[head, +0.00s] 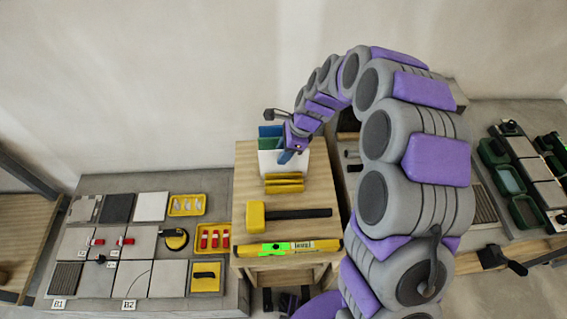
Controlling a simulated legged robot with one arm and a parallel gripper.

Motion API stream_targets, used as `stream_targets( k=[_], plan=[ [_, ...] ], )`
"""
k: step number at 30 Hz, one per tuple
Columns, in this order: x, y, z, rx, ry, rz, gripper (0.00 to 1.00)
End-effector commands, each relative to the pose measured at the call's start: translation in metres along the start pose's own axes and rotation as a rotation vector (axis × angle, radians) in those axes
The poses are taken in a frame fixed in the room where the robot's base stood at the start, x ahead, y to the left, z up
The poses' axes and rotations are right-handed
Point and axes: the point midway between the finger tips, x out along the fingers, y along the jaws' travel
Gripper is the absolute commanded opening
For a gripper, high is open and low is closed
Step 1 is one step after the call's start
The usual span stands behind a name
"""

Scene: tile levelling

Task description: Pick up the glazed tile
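My gripper (291,148) hangs from the arched arm over a white box (268,163) at the back of the wooden table. Blue (268,131) and green (270,144) flat pieces stand upright in the box. A blue bit shows at the gripper's tip; I cannot tell whether it is a finger or something held. On the left bench lie a glossy-looking white tile (151,206), a dark tile (117,208) and several grey tiles (76,243). I cannot tell for sure which piece is the glazed tile. The fingers are too small to read.
The wooden table (247,187) holds yellow blocks (284,183), a yellow-headed mallet (257,217) and a spirit level (287,248). The left bench has yellow trays (213,239) and a round suction tool (175,239). The right bench holds dark green trays (511,181). My arm hides the middle right.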

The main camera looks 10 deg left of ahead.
Motion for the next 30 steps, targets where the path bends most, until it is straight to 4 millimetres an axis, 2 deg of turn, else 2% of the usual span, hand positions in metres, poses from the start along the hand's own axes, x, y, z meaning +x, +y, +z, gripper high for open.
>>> stream_targets(
  k=[19,30],
  plan=[
    [0.0022,-0.0003,-0.0010,0.000,0.000,-0.001,0.37],
    [0.0023,-0.0002,-0.0010,0.000,0.000,-0.001,0.02]
  ],
)
